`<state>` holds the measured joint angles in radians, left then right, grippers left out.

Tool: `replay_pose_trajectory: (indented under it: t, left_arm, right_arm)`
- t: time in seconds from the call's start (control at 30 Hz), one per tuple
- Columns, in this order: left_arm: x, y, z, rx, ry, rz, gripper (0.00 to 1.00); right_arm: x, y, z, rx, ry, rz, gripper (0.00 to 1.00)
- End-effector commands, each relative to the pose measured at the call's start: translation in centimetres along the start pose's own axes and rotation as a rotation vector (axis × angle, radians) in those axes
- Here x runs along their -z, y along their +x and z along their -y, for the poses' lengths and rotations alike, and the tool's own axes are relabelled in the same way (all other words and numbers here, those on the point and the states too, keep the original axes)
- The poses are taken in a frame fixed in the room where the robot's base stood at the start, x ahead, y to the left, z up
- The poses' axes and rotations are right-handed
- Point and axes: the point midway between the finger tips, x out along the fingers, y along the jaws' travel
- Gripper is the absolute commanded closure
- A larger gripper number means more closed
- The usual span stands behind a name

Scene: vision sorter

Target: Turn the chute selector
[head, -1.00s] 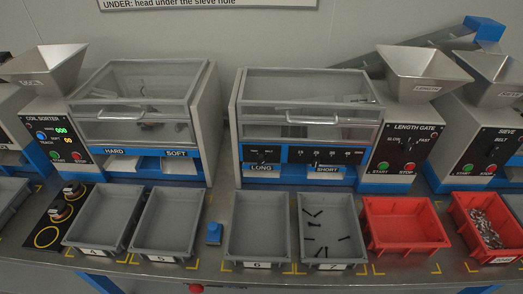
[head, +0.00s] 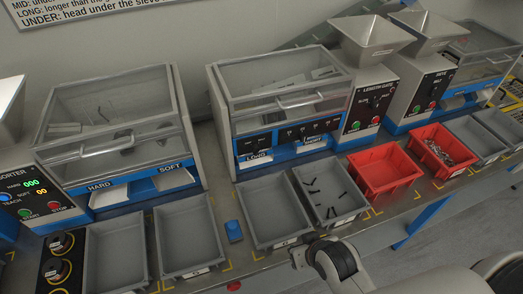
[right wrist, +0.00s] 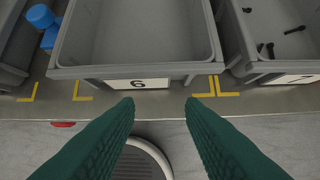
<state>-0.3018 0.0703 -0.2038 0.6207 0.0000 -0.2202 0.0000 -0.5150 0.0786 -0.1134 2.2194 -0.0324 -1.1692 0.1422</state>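The length gate machine (head: 285,80) stands in the middle of the head view. Its front strip carries two small black panels, a left one (head: 252,146) above the LONG chute and a wider right one (head: 310,130) above the SHORT chute. Small switches or levers show on them, but I cannot tell which is the chute selector or how it is set. My right gripper (right wrist: 160,106) is open and empty in the right wrist view, its green fingers in front of grey bin 6 (right wrist: 140,85). It is well short of the machine. My left gripper is not in view.
Grey bin 7 (head: 352,208) holds several dark screws. Red bins (head: 385,189) stand to its right. A blue block (head: 234,231) stands left of bin 6. The coil sorter (head: 110,120) is at left. A red part (right wrist: 62,124) sits at the table's front edge.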

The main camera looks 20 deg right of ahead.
Motion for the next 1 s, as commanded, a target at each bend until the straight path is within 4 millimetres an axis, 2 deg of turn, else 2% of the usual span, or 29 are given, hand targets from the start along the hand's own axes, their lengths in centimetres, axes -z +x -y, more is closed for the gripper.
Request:
replay_pose_trajectory:
  t: [0.03, 0.37, 0.6, 0.8, 1.0]
  left_arm:
    - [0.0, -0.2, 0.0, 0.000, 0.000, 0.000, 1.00]
    - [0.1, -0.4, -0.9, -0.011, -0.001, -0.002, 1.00]
    - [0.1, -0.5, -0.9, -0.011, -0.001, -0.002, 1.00]
    - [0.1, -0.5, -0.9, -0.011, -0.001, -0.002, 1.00]
    - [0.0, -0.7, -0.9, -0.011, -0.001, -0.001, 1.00]
  right_arm:
    - [-1.6, -0.1, -0.1, -0.003, 0.045, 0.064, 0.64]
    - [-8.5, 1.4, -0.5, -0.061, 0.274, 0.410, 0.64]
    - [-14.1, 1.8, -1.4, -0.207, 0.482, 0.758, 0.64]
    - [-16.6, 0.9, -2.2, -0.338, 0.580, 0.951, 0.64]
    - [-18.1, 1.1, -2.5, -0.371, 0.598, 0.994, 0.64]
